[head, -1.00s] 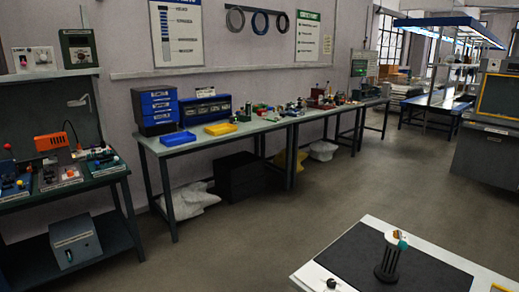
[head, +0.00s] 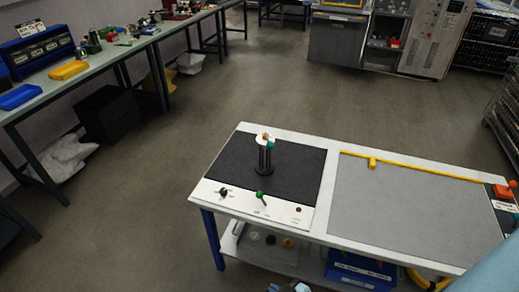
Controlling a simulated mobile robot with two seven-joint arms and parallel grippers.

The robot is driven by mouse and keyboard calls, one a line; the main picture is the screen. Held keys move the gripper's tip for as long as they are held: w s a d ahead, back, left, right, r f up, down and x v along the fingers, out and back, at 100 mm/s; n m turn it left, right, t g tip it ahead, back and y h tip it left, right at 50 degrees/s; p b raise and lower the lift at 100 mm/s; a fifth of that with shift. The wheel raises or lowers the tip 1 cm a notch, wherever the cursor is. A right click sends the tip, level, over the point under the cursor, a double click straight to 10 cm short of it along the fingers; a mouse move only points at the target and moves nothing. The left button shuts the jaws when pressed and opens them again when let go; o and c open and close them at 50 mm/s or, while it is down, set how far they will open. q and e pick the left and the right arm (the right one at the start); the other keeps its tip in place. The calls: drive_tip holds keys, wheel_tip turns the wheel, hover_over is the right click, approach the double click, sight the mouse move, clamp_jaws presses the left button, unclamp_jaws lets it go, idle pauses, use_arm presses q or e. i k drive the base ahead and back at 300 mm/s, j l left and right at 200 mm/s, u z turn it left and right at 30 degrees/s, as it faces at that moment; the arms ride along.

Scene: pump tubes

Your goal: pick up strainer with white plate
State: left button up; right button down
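I cannot clearly identify the strainer with white plate. On the lower shelf of the near workbench, a grey tray (head: 272,256) holds small round parts, one white (head: 254,236), one dark (head: 270,240) and one orange (head: 287,242). They are too small to tell apart by kind. On the bench top, a dark upright stand (head: 264,158) on the black mat (head: 226,160) carries an orange-white and teal piece (head: 267,140). Neither gripper can be made out. A small dark and bluish shape at the bottom edge is cut off and unclear.
The white workbench (head: 335,190) has knobs on its front panel, a grey mat (head: 420,200) and a yellow bar (head: 430,170). A blue bin (head: 350,275) sits on its lower shelf. A long bench (head: 105,60) runs along the left. Open floor (head: 300,85) lies behind.

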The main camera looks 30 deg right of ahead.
sight(264, 167)
drive_tip(key=i+z, duration=0.35)
drive_tip(key=i, duration=0.15)
drive_tip(key=i+j+z, duration=0.25)
drive_tip(key=i+z, duration=0.15)
drive_tip(key=i, duration=0.1)
